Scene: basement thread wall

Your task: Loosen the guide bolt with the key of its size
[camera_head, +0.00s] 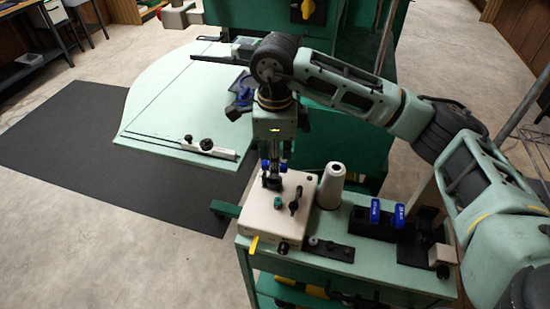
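My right arm comes in from the right, and its gripper (272,176) points down over the back of a beige box-shaped unit (262,222) on the mint cart. Small blue parts show on both sides of the dark fingertips; I cannot tell whether they belong to a held key. Two blue-handled pieces, seemingly keys (375,211) (399,216), stand upright in a black holder (357,222). The unit carries a teal knob (278,202) and a black lever (294,206). A white guide bar (212,150) with a black knob lies on the mint table. The guide bolt cannot be singled out.
A pale cone (331,187) stands right of the beige unit. A black strip (330,249) with small round parts lies in front of it. A black bracket with a light block (441,254) is at the cart's right. The mint table (160,110) is mostly bare.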

